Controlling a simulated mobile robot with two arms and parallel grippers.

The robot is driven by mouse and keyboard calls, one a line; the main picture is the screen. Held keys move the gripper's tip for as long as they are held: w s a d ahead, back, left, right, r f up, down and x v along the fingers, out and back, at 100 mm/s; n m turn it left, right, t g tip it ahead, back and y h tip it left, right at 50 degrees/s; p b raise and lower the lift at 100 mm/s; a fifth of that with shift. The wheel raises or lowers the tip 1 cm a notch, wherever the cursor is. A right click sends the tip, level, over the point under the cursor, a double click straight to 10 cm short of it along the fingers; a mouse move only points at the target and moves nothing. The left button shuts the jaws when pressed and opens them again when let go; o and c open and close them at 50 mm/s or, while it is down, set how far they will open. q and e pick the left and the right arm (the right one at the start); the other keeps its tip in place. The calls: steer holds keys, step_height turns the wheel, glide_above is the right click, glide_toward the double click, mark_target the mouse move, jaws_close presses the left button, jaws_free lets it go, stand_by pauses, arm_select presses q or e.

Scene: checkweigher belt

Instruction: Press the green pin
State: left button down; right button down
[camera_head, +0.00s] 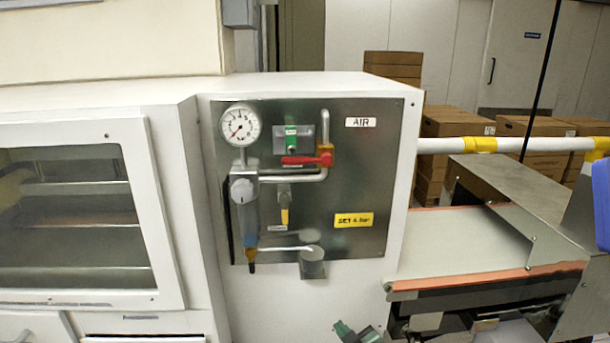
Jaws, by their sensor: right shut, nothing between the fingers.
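The green pin (291,138) stands out from a small grey block on the grey metal air panel (375,190). It is upper middle on the panel, right of the gauge and just above a red lever handle (305,160). My right gripper (346,331) shows only in part at the bottom edge, with dark green and grey parts. It is shut and empty, well below the panel and apart from the pin. My left gripper is not in view.
A round pressure gauge (240,125), a regulator with a grey knob (242,191) and a yellow-tipped valve (284,215) crowd the panel's left half. A conveyor belt (460,240) lies to the right, below a white and yellow rail (450,145). A glazed cabinet (150,210) stands left.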

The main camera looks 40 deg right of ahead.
steer(key=w+d+r+t, duration=0.1)
steer(key=r, duration=0.3)
steer(key=w+d+r+t, duration=0.1)
steer(key=r+t, duration=0.1)
steer(key=r, duration=0.3)
steer(key=w+d+r+n+t+b, duration=0.1)
steer(key=r, duration=0.3)
steer(key=shift+w+r+h, duration=0.2)
steer(key=shift+r+h, duration=0.05)
steer(key=shift+h, duration=0.05)
step_height(320, 180, up, 18)
steer(key=a+n+t+y+b, duration=0.1)
steer(key=a+n+t+y, duration=0.1)
steer(key=n+t+y, duration=0.3)
steer(key=s+a+r+n+g+y, duration=0.2)
steer(key=s+r+n+g+y, duration=0.2)
steer(key=n, duration=0.6)
steer(key=s+a+r+n+g+y, duration=0.1)
steer(key=s+r+n+g+y, duration=0.3)
steer(key=r+n+y, duration=0.4)
step_height(320, 180, up, 2)
steer(key=shift+s+a+r+n+g+y, duration=0.15)
steer(key=shift+s+a+n+g+y, duration=0.2)
steer(key=shift+s+n, duration=0.55)
steer(key=shift+w+a, duration=0.1)
steer(key=shift+w, duration=0.1)
